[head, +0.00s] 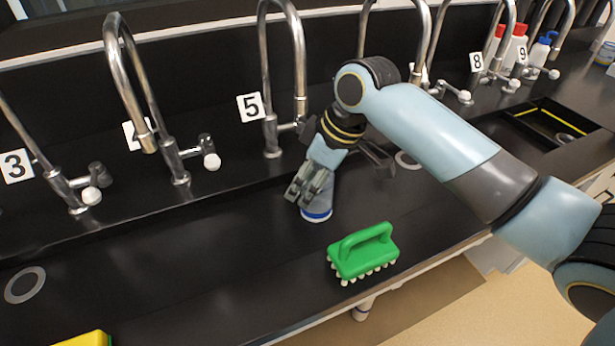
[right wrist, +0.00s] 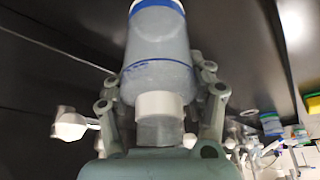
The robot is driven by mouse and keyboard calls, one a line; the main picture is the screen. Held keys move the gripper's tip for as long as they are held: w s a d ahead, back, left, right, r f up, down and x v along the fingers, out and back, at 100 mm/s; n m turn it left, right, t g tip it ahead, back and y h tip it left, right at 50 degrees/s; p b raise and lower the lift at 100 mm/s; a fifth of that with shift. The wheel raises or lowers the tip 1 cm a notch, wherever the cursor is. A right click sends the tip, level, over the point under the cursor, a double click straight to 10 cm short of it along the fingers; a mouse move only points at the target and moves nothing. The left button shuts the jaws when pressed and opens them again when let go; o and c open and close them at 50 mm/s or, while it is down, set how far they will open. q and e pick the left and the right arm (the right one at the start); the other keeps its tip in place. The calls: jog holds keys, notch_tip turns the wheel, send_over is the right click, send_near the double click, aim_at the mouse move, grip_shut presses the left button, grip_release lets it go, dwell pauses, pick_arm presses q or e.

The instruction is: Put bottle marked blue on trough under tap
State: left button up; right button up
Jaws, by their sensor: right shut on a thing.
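The bottle marked blue (head: 318,205) is pale and translucent, with a blue band near its base. My right gripper (head: 310,185) is shut on it from above, in front of the tap marked 5 (head: 268,100). In the right wrist view the bottle (right wrist: 157,62) sits between the two fingers of the gripper (right wrist: 160,105), with its white cap toward the palm. The black trough (head: 230,225) runs below the row of taps. I cannot tell whether the bottle's base touches the surface. My left gripper is not in view.
A green brush (head: 365,250) lies on the black surface, right of and nearer than the bottle. A yellow thing (head: 88,339) shows at the lower left edge. Other numbered taps stand along the back. Red-capped and blue-capped bottles (head: 541,50) stand at the far right.

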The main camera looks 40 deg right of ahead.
jog(key=shift+s+d, duration=0.1)
jog(key=o, duration=1.2)
jog(key=shift+f, duration=0.1)
jog(key=v, duration=1.2)
jog(key=shift+s, duration=0.1)
